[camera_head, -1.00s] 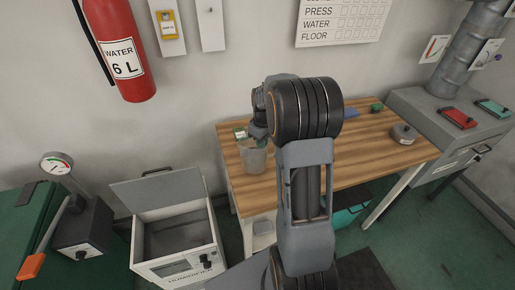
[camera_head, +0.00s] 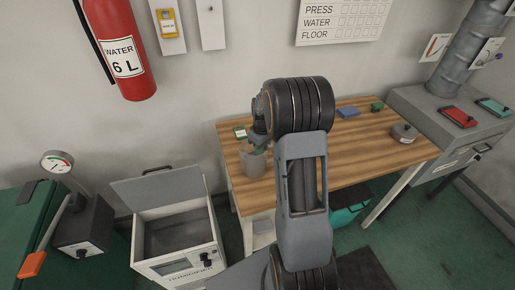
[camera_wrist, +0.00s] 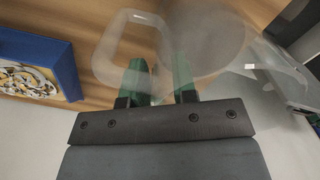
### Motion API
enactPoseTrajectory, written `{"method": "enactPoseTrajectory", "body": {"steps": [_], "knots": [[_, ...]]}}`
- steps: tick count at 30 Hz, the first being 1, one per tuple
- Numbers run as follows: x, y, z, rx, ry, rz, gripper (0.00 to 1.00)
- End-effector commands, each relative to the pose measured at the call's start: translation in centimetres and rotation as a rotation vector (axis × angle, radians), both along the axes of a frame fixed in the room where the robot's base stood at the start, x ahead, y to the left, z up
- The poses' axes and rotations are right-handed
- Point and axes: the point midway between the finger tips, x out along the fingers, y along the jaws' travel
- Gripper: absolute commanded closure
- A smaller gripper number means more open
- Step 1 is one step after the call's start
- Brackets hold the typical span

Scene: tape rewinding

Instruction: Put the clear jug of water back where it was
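The clear jug (camera_head: 253,163) stands upright at the left end of the wooden table, below my gripper (camera_head: 258,138). It appears to rest on the tabletop, though its contact is hard to make out. In the wrist view its see-through handle (camera_wrist: 103,55) loops beside the green fingers of my gripper (camera_wrist: 161,78), and its round body (camera_wrist: 208,42) is just right of them. The fingers stand a short way apart. The transparent handle overlaps them, so whether they press on it is unclear. The water level cannot be made out.
The humidifier (camera_head: 175,235) stands open left of the table. A blue-edged box (camera_wrist: 40,68) lies beside the fingers.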

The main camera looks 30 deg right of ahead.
Motion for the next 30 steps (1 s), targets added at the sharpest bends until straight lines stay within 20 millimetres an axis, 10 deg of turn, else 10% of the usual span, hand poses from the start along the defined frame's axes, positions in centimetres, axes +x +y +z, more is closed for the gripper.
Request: {"method": "enactPoseTrajectory", "body": {"steps": [14, 30], "knots": [[0.1, 0.0, 1.2, -0.001, -0.003, 0.0, 0.66], [0.1, 0.0, 10.6, -0.001, -0.003, 0.0, 0.66]]}}
